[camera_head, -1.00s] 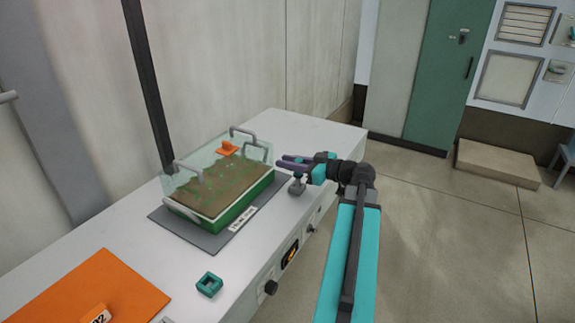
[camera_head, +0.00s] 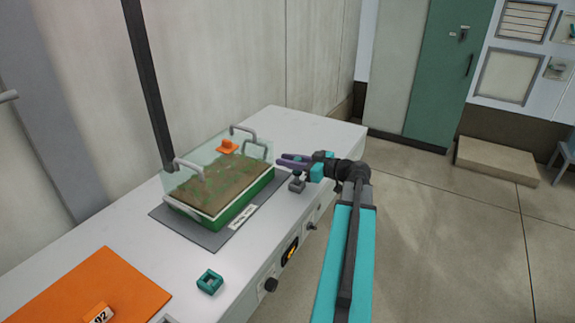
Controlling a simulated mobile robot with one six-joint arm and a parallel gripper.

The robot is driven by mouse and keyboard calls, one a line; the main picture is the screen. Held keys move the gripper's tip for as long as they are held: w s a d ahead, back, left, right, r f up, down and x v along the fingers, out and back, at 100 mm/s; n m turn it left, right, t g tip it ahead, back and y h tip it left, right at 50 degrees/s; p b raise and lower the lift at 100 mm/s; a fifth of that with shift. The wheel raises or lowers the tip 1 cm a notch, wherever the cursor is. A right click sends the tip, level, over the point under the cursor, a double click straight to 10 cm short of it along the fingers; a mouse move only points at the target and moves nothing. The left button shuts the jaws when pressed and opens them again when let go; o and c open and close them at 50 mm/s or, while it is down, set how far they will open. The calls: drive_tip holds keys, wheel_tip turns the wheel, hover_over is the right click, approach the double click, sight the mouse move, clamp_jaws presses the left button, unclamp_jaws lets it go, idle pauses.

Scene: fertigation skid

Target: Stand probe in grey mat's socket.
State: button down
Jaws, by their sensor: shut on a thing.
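My gripper (camera_head: 281,161) has purple fingers and reaches left over the bench's right edge. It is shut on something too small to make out. I cannot pick out the probe with certainty. A small dark grey piece with a knob (camera_head: 297,183) shows just below the gripper; I cannot tell whether they touch. The grey mat (camera_head: 172,226) lies flat on the bench, left of the gripper. A green soil tray (camera_head: 235,208) with clear walls covers most of it. I cannot see a socket on the mat's bare parts. A teal square block with an opening (camera_head: 209,282) sits nearer on the bench.
The white bench (camera_head: 307,127) is clear behind the tray. An orange piece (camera_head: 228,147) shows at the tray's far part, and grey handles (camera_head: 188,166) rise above it. An orange mat (camera_head: 95,290) with a numbered tag (camera_head: 98,316) lies front left. A dark post (camera_head: 147,85) stands behind.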

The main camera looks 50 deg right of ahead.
drive_tip(key=shift+f, duration=0.85)
drive_tip(key=shift+f, duration=0.2)
drive_tip(key=c, duration=1.6)
unclamp_jaws()
drive_tip(key=shift+o, duration=0.2)
drive_tip(key=shift+r, duration=0.15)
drive_tip(key=shift+r, duration=0.15)
drive_tip(key=b+v, duration=0.1)
drive_tip(key=v, duration=1.1)
